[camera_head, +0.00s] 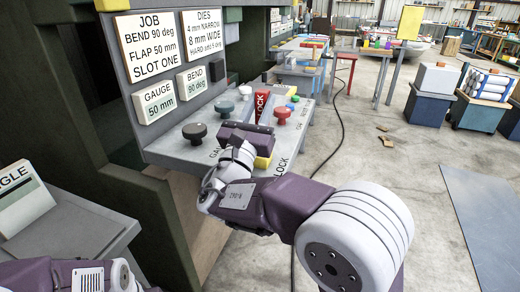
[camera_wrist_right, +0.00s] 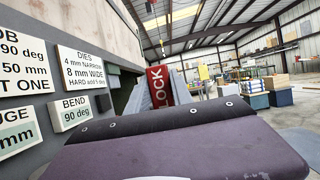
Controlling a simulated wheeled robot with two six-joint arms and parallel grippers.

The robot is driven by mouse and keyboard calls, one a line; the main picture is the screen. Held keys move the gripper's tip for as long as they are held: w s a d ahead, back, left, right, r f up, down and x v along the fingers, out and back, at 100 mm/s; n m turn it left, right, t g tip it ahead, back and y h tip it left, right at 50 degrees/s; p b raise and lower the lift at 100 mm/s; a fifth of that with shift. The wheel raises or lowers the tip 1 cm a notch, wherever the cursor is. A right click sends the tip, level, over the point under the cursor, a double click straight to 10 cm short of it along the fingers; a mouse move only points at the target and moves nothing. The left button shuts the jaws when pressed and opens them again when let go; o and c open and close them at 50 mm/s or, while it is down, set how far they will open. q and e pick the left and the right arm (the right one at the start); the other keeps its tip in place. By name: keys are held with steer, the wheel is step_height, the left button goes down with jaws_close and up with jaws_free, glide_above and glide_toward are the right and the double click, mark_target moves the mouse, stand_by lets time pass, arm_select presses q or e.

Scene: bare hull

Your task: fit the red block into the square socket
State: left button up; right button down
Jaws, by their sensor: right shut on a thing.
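The red block (camera_head: 262,106), lettered LOCK, stands up just beyond my right gripper (camera_head: 258,126) in the head view. The right wrist view shows it (camera_wrist_right: 159,86) straight ahead, between two grey sides. My right gripper is shut on the red block over the grey console; its fingertips are mostly hidden behind the dark palm. A yellow part (camera_head: 264,161) shows just below the gripper, beside a LOCK label on the console. I cannot make out the square socket; the arm and gripper cover that area. Part of my left arm shows at the bottom left, its gripper out of view.
An upright panel (camera_head: 166,98) with job signs stands at the left. Open floor lies to the right.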

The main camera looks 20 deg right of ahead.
steer(key=s+f+b, duration=0.1)
steer(key=f, duration=0.1)
steer(key=s+a+f+b, duration=0.1)
steer(key=s+f, duration=0.2)
steer(key=f, duration=0.2)
steer(key=shift+s+a+b, duration=0.2)
steer(key=shift+a+b, duration=0.15)
steer(key=shift+b, duration=0.05)
steer(key=shift+r, duration=0.1)
steer(key=c, duration=1.1)
jaws_free()
steer(key=v, duration=1.2)
